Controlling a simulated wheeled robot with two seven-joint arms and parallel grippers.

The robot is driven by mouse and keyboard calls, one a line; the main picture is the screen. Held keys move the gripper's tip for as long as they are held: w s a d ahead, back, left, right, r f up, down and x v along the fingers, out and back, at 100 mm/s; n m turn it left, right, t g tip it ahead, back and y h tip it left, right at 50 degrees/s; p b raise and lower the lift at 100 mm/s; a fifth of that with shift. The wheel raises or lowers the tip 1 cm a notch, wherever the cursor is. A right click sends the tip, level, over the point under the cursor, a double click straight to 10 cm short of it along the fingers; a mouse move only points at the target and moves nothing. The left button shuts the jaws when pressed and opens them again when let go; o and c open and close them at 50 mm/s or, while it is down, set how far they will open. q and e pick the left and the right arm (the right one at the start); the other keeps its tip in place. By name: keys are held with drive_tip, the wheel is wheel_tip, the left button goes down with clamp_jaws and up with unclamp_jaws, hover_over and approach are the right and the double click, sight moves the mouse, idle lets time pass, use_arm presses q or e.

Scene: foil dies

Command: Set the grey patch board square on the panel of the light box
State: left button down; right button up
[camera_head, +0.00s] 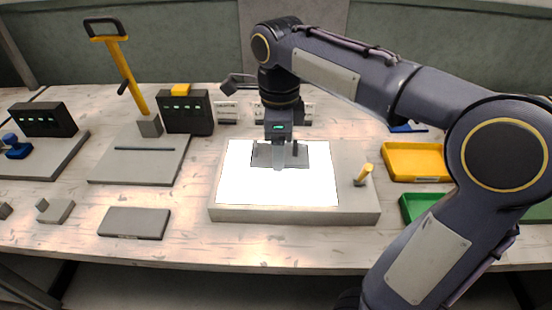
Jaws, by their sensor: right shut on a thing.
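The light box (360,208) lies on the bench in the middle of the head view, its white panel (240,185) glowing. The grey patch board (262,156) is over the far middle part of the panel, with its long side looking roughly along the panel's far edge. My right gripper (280,155) comes down from above and is shut on the board, hiding part of it. I cannot tell whether the board touches the panel or hangs slightly above it. My left gripper is not in view.
A small yellow-handled knob (363,175) stands on the box's right side. Yellow (415,162) and green (418,207) trays are further right. To the left are a grey plate with a yellow-handled lever (128,75), dark display units (187,112) and a loose grey block (134,223).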

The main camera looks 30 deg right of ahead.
drive_tip(key=f, duration=0.2)
drive_tip(key=w+f, duration=0.1)
drive_tip(key=f, duration=0.1)
drive_tip(key=shift+w+b, duration=0.1)
drive_tip(key=shift+b, duration=0.3)
drive_tip(key=shift+f, duration=0.2)
drive_tip(key=shift+f, duration=0.1)
drive_tip(key=o, duration=1.2)
wheel_tip(320, 180, up, 12)
drive_tip(key=p, duration=0.2)
drive_tip(key=shift+p, duration=0.4)
